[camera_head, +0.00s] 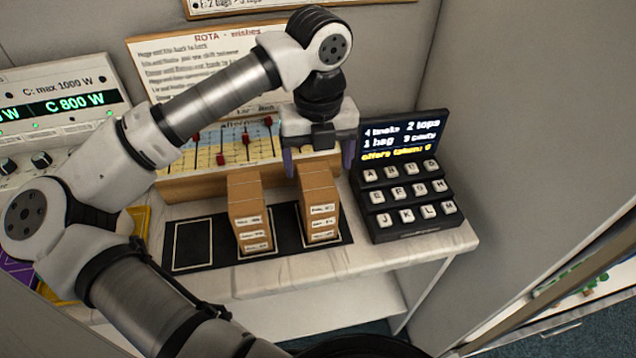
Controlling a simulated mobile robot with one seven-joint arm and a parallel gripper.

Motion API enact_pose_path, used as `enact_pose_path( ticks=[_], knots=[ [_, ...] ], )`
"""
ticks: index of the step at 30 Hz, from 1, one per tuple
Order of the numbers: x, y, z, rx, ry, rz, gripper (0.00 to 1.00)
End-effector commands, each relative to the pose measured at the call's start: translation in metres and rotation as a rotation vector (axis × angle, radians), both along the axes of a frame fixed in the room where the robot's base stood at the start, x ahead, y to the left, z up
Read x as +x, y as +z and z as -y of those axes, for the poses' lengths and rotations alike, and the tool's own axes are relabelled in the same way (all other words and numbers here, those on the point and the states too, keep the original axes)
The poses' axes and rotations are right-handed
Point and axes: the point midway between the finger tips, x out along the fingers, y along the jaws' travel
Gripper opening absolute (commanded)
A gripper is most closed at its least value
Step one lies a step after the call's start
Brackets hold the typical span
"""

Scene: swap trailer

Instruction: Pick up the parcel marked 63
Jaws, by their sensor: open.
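Two stacks of brown parcels stand on a black mat (284,228) on the shelf: a left stack (246,195) and a right stack (317,192). Each shows several white labels on its front. The print is too small to read, so I cannot tell which parcel is marked 63. My gripper (319,165) points down over the rear of the right stack, its two purple-grey fingers spread apart with nothing seen between them. The fingertips look level with or behind the stack's top; I cannot tell whether they touch it.
A black keypad stand (408,195) with a lit screen stands close right of the right stack. A board with red sliders (245,148) is behind the stacks. The mat's left outlined square (193,243) is empty. The pale shelf (290,272) has a clear front strip.

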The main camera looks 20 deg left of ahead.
Motion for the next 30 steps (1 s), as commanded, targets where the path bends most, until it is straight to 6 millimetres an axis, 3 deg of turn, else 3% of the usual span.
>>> enact_pose_path(
  ticks=[7, 15, 24, 30],
  knots=[
    [-0.001, -0.016, 0.0, -0.003, -0.001, -0.001, 0.8],
    [-0.002, -0.052, -0.002, -0.002, 0.0, -0.001, 0.8],
    [-0.001, -0.058, -0.002, 0.001, 0.0, 0.001, 0.8],
    [-0.001, -0.058, -0.002, 0.001, 0.0, 0.001, 0.54]
  ],
)
